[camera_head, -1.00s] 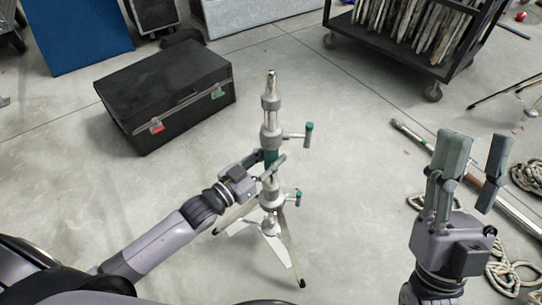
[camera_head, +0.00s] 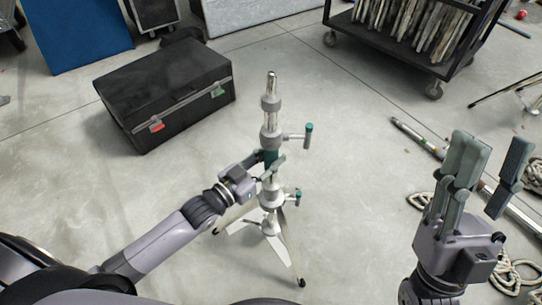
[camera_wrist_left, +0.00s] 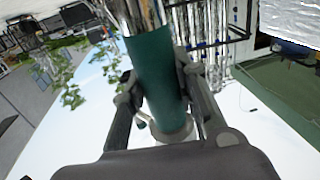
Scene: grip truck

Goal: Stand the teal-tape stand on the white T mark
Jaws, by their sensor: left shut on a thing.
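The teal-tape stand (camera_head: 269,130) is upright in the middle of the head view, with a silver column, teal tape band, side knobs and spread legs. My left gripper (camera_head: 268,163) is shut on its column at the teal tape. The left wrist view shows the teal band (camera_wrist_left: 157,75) between the two fingers (camera_wrist_left: 160,98). My right gripper (camera_head: 487,165) is open and empty at the right, apart from the stand. I cannot make out the white T mark; a pale patch lies among the stand's legs, but I cannot tell what it is.
A black case (camera_head: 165,92) lies on the floor behind and left of the stand. A black cart (camera_head: 415,40) stands at the back right. A metal pole (camera_head: 418,135) and coiled rope (camera_head: 515,272) lie at the right. Floor between case and cart is clear.

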